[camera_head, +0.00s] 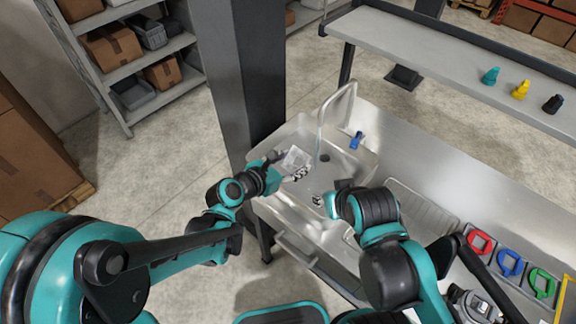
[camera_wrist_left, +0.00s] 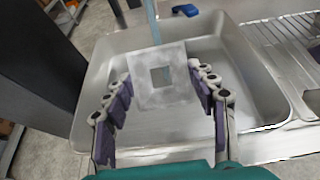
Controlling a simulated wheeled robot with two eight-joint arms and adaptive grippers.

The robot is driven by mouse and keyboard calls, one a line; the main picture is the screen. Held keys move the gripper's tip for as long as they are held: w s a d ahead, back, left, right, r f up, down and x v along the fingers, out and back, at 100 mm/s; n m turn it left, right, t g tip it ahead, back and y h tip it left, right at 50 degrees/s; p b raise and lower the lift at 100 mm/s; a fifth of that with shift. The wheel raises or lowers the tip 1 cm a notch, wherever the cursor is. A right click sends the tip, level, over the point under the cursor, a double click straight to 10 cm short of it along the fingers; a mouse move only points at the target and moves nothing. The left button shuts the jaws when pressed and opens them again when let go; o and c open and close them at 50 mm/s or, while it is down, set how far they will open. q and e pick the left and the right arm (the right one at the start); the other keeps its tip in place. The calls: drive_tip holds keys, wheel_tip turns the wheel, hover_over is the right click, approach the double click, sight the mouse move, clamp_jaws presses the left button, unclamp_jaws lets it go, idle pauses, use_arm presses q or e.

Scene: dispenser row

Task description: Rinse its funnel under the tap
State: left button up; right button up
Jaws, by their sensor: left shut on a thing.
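My left gripper (camera_head: 288,172) reaches over the left part of the metal sink (camera_head: 268,205). It is shut on a pale, see-through, square-looking funnel (camera_head: 295,158). In the left wrist view the funnel (camera_wrist_left: 158,76) sits between the fingertips, with a square opening in its middle, above the basin (camera_wrist_left: 225,75). The tap (camera_head: 322,118) arches over the sink to the right of the funnel. A pale blue strip (camera_wrist_left: 152,22) shows just behind the funnel; I cannot tell if it is water. A blue lever (camera_head: 356,140) stands beside the tap. My right gripper (camera_head: 322,202) is over the sink's front; its jaws are unclear.
A ribbed drainboard (camera_head: 425,212) lies right of the sink. Red (camera_head: 480,242), blue (camera_head: 510,263) and green (camera_head: 542,283) loop-shaped pieces lie further right. Teal, yellow and black pieces stand on the back shelf (camera_head: 440,67). A dark column (camera_head: 243,75) rises left of the sink.

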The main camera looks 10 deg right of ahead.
sight(301, 154)
use_arm(q)
drive_tip(key=w+d, duration=0.2)
drive_tip(key=d, duration=0.1)
drive_tip(key=w+d+f, duration=0.1)
drive_tip(key=w+d, duration=0.1)
drive_tip(key=shift+d+b, duration=0.1)
drive_tip(key=shift+b, duration=0.3)
drive_tip(key=shift+w+d+r, duration=0.1)
drive_tip(key=shift+w+d, duration=0.35)
drive_tip(key=shift+d, duration=0.15)
idle(2.8)
drive_tip(key=shift+s+a+r+p, duration=0.1)
drive_tip(key=shift+s+a+r, duration=0.15)
drive_tip(key=shift+s+a, duration=0.8)
drive_tip(key=shift+s+a+r+p, duration=0.2)
drive_tip(key=shift+s+a, duration=0.6)
drive_tip(key=shift+a, duration=0.55)
drive_tip(key=shift+s+a+r+p, duration=0.1)
drive_tip(key=shift+s+a+r, duration=0.2)
drive_tip(key=shift+s+a, duration=0.75)
drive_tip(key=shift+w+a, duration=0.15)
